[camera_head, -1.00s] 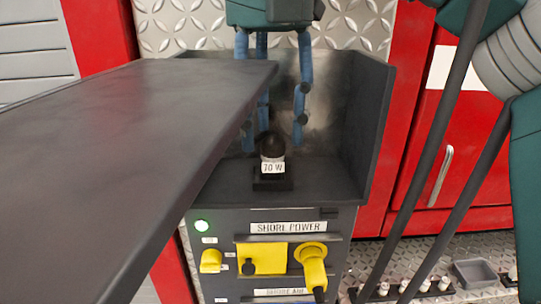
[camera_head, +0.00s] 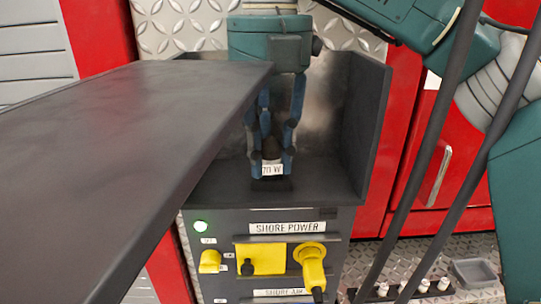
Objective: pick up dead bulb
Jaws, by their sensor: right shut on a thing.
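The dead bulb (camera_head: 271,149) is dark and stands upright in a black socket block (camera_head: 270,184) on the shelf of the grey cabinet. A white label reading 70 W (camera_head: 271,170) is at its front. My right gripper (camera_head: 271,160) comes down from above with blue fingers on both sides of the bulb and is shut on it. The fingers hide the sides of the bulb. My left gripper does not show.
A dark flat panel (camera_head: 120,150) juts in from the left, close beside the shelf. The cabinet's side wall (camera_head: 368,130) stands to the right. Below are yellow shore power fittings (camera_head: 312,268). Several small bulbs and a grey tray (camera_head: 474,272) lie at the lower right.

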